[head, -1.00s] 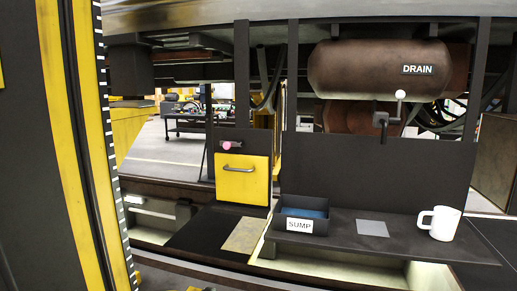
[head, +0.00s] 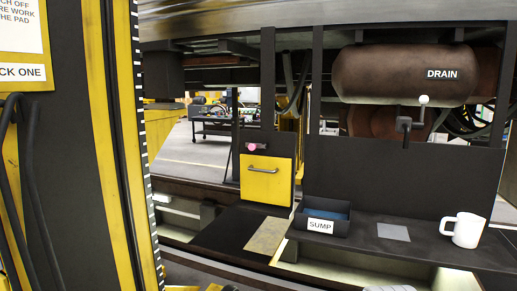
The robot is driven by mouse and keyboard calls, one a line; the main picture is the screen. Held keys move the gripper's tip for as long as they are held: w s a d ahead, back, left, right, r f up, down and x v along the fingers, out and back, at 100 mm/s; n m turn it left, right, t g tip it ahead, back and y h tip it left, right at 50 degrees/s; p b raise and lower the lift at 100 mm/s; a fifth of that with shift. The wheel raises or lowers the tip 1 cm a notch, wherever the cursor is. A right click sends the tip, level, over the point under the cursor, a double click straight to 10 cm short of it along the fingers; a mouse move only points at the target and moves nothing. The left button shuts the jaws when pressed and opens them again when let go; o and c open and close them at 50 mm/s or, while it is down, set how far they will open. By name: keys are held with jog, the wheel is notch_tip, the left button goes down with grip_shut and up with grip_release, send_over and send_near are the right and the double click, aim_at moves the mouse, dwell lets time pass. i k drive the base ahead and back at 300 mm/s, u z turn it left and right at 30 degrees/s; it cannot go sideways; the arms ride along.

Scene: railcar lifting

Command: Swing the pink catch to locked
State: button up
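The pink catch (head: 251,147) is a small round pink knob on a short dark bar. It sits on the dark panel just above the yellow door (head: 266,186), left of the picture's middle. The bar seems to lie about level, with a pale tip to its right, but it is too small to tell its exact setting. The yellow door has a grey bar handle (head: 263,169) and looks closed. My gripper is not in view.
A yellow-and-black striped column (head: 118,150) stands close at the left, with hoses beside it. Right of the door, a shelf (head: 360,246) holds the SUMP tray (head: 321,227), a grey pad (head: 393,232) and a white mug (head: 463,230). Above hangs the brown DRAIN tank (head: 395,75) with a white-knobbed lever (head: 424,100).

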aim_at(251, 146)
jog(key=z, duration=0.05)
jog(key=i, duration=1)
jog(key=u, duration=0.05)
